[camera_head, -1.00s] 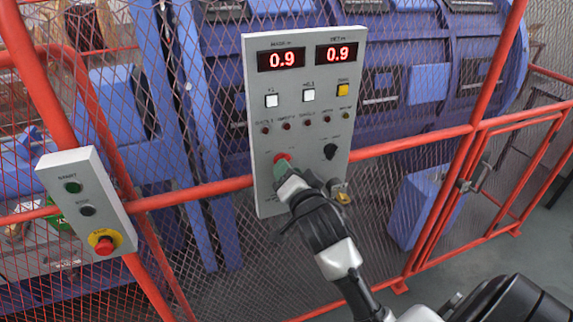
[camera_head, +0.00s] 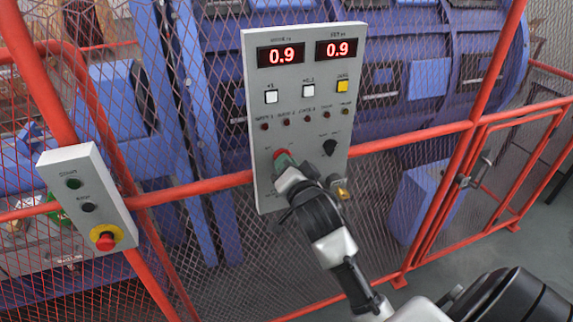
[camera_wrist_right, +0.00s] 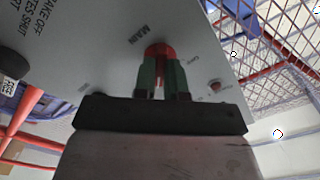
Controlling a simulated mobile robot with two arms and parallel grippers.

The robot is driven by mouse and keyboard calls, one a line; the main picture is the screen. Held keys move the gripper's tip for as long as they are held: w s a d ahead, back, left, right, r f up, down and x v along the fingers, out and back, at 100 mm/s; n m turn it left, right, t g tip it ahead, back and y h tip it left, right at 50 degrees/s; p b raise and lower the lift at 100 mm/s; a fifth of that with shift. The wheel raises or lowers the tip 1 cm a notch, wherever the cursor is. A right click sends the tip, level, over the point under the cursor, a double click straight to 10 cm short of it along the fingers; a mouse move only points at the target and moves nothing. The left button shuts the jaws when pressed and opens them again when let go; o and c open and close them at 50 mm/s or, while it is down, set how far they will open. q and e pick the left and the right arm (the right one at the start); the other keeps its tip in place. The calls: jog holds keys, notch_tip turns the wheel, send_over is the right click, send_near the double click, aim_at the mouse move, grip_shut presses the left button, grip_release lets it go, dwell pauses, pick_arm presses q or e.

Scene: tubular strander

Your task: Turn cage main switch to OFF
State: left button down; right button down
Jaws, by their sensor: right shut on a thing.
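The grey control panel (camera_head: 258,130) is fixed on the red fence rail. It carries two red displays reading 0.9, buttons, small lamps and knobs. The red main switch (camera_head: 281,154) is on its lower left; in the right wrist view the red switch (camera_wrist_right: 160,49) sits under the word MAIN. My right gripper (camera_head: 285,163) is at the switch. In the right wrist view its green fingertips (camera_wrist_right: 161,76) are shut on the red knob from both sides. The fingers hide much of the knob, and I cannot tell its exact setting. My left gripper is not in view.
A black selector knob (camera_head: 330,147) and a brass-coloured part (camera_head: 343,194) are close to the right of my gripper. A smaller box (camera_head: 85,200) with a red emergency button (camera_head: 105,241) is on the left. Red mesh fence stands behind, with blue machinery beyond.

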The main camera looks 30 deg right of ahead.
jog(key=shift+n, duration=0.4)
jog(key=n+p, duration=0.7)
jog(key=n, duration=0.9)
jog(key=shift+n, duration=0.7)
jog(key=c, duration=1.2)
grip_release()
